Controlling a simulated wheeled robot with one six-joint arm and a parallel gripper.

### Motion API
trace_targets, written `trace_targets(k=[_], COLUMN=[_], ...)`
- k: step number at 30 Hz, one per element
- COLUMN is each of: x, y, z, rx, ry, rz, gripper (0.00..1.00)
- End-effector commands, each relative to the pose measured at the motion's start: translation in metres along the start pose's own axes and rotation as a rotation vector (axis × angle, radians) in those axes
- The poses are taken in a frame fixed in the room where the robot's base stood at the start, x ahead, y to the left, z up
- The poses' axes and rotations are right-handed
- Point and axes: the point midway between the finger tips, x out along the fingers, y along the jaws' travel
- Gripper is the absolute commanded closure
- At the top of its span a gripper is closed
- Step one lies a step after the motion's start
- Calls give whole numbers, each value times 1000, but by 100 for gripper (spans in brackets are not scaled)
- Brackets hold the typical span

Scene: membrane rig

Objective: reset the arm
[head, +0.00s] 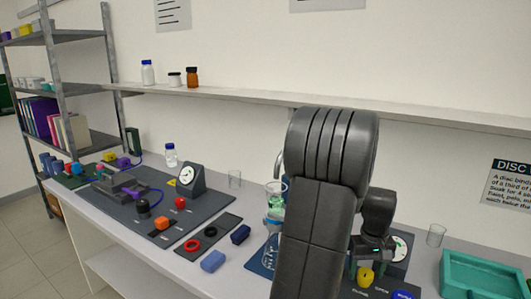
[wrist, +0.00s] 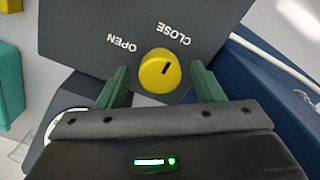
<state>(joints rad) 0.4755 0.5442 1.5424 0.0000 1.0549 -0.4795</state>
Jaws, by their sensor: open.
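My gripper (wrist: 158,88) is open in the wrist view, its two green fingers apart. A round yellow knob (wrist: 160,71) with a dark mark sits just beyond and between the fingertips, and I see no finger touching it. The knob is on a dark panel (wrist: 85,25) printed OPEN and CLOSE; its mark points toward the CLOSE side. In the head view my arm covers much of the middle, and the yellow knob (head: 365,277) shows low on the right, below my wrist. The fingers are hard to make out there.
A teal tray (head: 485,275) is at the right end of the bench. A blue knob (head: 402,295) and a gauge (head: 402,246) are near the yellow knob. Glassware (head: 277,190) stands left of my arm. A dark mat (head: 150,205) with several parts lies farther left. A shelf (head: 240,97) runs above.

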Motion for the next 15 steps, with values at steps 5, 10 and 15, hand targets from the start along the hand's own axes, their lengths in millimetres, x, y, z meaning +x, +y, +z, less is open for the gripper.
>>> trace_targets(k=[5,10,15], x=[0,0,0], y=[0,0,0], z=[0,0,0], rx=[-145,-283,-422], ry=[0,0,0], rz=[0,0,0], gripper=[39,39,39])
